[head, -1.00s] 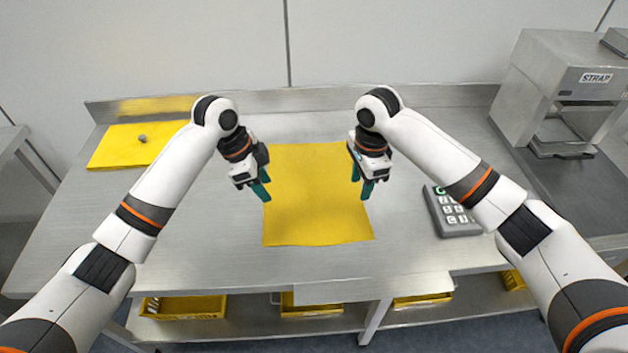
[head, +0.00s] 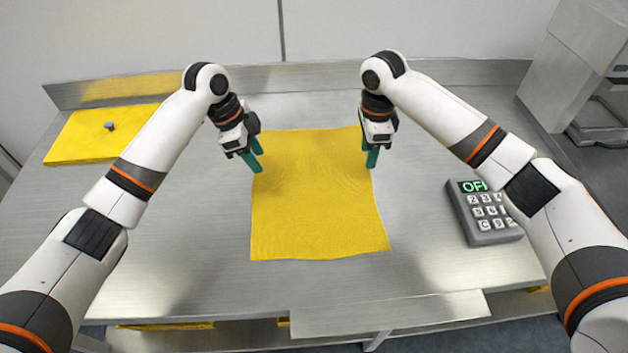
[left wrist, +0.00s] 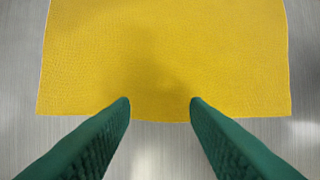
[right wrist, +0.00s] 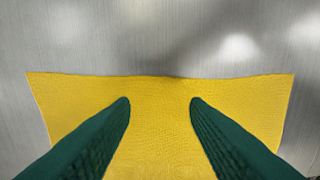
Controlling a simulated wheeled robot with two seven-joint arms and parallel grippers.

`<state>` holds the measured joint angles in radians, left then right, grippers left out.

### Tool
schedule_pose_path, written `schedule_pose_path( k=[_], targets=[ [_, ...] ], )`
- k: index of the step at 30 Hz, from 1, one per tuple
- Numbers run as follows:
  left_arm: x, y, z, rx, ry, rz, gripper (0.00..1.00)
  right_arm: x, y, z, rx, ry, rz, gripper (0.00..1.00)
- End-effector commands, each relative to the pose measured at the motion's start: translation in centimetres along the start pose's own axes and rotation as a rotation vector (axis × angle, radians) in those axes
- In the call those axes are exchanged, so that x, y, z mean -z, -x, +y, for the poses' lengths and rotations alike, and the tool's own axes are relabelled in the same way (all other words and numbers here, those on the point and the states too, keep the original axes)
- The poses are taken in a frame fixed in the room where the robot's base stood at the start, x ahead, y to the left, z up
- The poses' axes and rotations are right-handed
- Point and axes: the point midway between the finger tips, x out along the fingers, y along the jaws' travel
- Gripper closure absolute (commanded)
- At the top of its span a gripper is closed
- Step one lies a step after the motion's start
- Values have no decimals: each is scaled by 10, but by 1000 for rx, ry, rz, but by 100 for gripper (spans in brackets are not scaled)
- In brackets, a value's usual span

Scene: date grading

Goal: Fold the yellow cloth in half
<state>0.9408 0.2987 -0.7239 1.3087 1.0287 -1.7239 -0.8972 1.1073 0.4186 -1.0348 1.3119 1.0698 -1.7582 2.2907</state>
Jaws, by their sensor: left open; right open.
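The yellow cloth (head: 317,205) lies flat and spread out on the metal table, with faint ripples. My left gripper (head: 257,166) is open at the cloth's left edge. In the left wrist view, its green fingertips (left wrist: 160,103) stand over one edge of the cloth (left wrist: 165,55), with no cloth visibly pinched. My right gripper (head: 371,161) is open near the cloth's right edge. In the right wrist view, its fingertips (right wrist: 160,103) appear over the cloth (right wrist: 160,130), a little inside one edge. Whether the tips touch the cloth cannot be told.
A dark keypad device (head: 484,212) with a green display sits right of the cloth, beside my right arm. A yellow board (head: 85,140) with a small grey knob lies at the back left. A grey machine (head: 585,75) stands at the far right. Bare metal table (head: 200,260) surrounds the cloth.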

Motion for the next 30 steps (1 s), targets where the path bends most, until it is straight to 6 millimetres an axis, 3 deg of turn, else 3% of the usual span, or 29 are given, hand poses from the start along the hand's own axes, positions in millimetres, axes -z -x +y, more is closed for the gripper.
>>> schedule_pose_path(
  k=[6,12,28,30],
  targets=[
    [11,-34,-1,4,2,2,58,-1,-35,-1,3,0,-1,58],
    [18,-56,-1,3,2,1,58,0,-58,0,1,-1,0,58],
    [21,-67,0,1,1,1,58,0,-70,0,1,-1,0,58],
    [20,-66,0,0,1,1,62,0,-68,0,0,0,0,62]
  ],
)
